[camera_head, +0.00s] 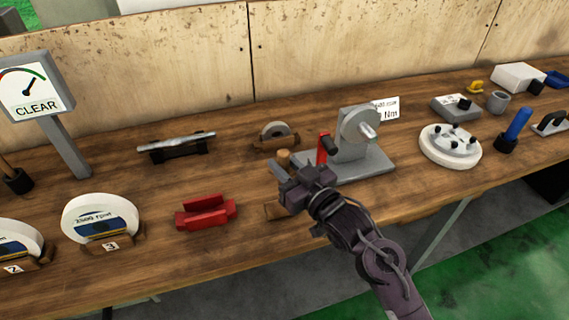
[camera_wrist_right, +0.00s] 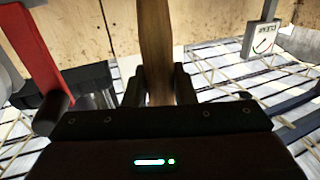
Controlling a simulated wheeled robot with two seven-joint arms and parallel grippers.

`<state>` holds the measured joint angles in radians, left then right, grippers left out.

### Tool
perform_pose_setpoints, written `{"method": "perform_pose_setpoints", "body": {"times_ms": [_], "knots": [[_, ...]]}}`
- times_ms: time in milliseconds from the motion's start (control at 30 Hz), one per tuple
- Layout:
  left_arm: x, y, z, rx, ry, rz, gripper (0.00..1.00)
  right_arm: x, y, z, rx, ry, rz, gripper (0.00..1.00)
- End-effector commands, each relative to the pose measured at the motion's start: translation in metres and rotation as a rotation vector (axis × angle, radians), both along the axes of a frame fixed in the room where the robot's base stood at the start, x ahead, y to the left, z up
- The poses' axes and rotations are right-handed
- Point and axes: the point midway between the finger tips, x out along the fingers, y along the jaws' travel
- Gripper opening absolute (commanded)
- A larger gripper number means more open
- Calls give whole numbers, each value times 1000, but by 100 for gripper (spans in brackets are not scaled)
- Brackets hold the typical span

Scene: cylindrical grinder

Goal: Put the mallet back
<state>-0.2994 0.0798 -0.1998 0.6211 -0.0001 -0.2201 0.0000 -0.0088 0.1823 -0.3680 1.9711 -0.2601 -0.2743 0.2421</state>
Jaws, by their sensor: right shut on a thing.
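My right gripper (camera_head: 283,176) is over the bench, just left of the grey machine with the red lever. It is shut on a wooden handle, which I take to be the mallet's; in the right wrist view the handle (camera_wrist_right: 156,45) stands between the two fingers. In the head view a short wooden end (camera_head: 284,157) shows just beyond the gripper. A wooden piece (camera_head: 276,211) shows below the gripper; I cannot tell if it belongs to the mallet. The mallet's head is not clearly visible. My left gripper is not in view.
The grey machine (camera_head: 372,165) with its red lever (camera_head: 322,149) stands close right of the gripper. A red holder (camera_head: 205,214), a small wheel on a wooden stand (camera_head: 274,134) and a dark rest (camera_head: 172,154) are left. A wooden handle (camera_head: 5,168) rises from a black cup (camera_head: 17,182) at far left.

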Motion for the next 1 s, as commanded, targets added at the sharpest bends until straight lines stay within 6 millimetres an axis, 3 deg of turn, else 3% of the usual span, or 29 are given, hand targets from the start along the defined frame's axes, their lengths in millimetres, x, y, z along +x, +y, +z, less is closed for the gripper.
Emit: {"method": "perform_pose_setpoints", "body": {"times_ms": [100,133,300,667,1000], "knots": [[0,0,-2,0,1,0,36,0,0,-2,1,-2,0,0],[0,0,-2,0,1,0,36,0,0,-3,0,0,0,25],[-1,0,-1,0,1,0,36,0,0,-2,0,0,0,46],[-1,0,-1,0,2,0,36,-2,-2,0,-1,1,-1,46],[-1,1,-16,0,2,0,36,-56,-41,-3,-3,3,0,46]]}}
